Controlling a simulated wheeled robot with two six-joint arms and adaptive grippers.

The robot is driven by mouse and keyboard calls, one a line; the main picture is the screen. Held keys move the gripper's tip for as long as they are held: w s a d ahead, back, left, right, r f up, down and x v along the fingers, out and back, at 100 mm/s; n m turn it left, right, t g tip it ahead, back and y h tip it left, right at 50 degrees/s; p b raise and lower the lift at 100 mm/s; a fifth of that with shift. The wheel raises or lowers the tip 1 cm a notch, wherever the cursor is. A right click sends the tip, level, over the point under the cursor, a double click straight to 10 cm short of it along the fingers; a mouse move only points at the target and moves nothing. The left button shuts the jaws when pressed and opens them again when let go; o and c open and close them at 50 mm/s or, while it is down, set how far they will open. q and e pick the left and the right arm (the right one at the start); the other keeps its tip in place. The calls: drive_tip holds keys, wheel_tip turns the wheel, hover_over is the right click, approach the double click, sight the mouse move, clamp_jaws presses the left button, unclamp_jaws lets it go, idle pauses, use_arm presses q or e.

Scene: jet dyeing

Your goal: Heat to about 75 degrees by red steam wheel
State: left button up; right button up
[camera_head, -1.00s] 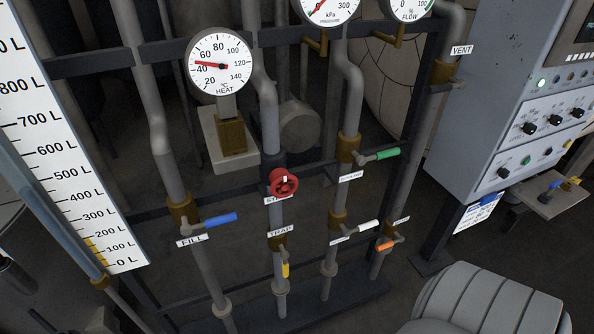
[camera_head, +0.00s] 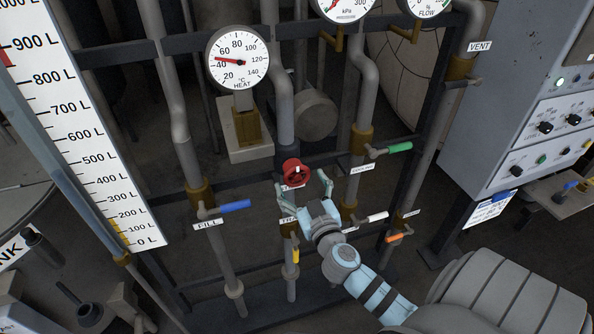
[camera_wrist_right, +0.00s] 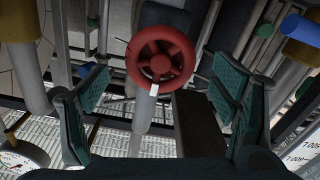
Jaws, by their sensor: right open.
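The red steam wheel (camera_head: 294,172) sits on a vertical pipe in the middle of the head view, its label partly hidden. My right gripper (camera_head: 303,187) is open just below and in front of it, one finger on each side. In the right wrist view, the red wheel (camera_wrist_right: 161,57) lies ahead between the spread fingers of my right gripper (camera_wrist_right: 163,92), with gaps on both sides and a white mark at its bottom rim. The round HEAT dial (camera_head: 237,58) has its red needle just above 40 °C. My left gripper is not in view.
A blue FILL lever (camera_head: 235,206) is left of the wheel. A green lever (camera_head: 400,147), a white lever (camera_head: 377,216) and an orange lever (camera_head: 394,238) are to the right. A yellow TRAP lever (camera_head: 296,255) is below. A grey control cabinet (camera_head: 500,110) stands at right.

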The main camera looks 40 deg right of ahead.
sight(298, 178)
drive_tip(key=x, duration=0.3)
drive_tip(key=shift+w, duration=0.2)
drive_tip(key=c, duration=1.2)
drive_tip(key=shift+o, duration=0.2)
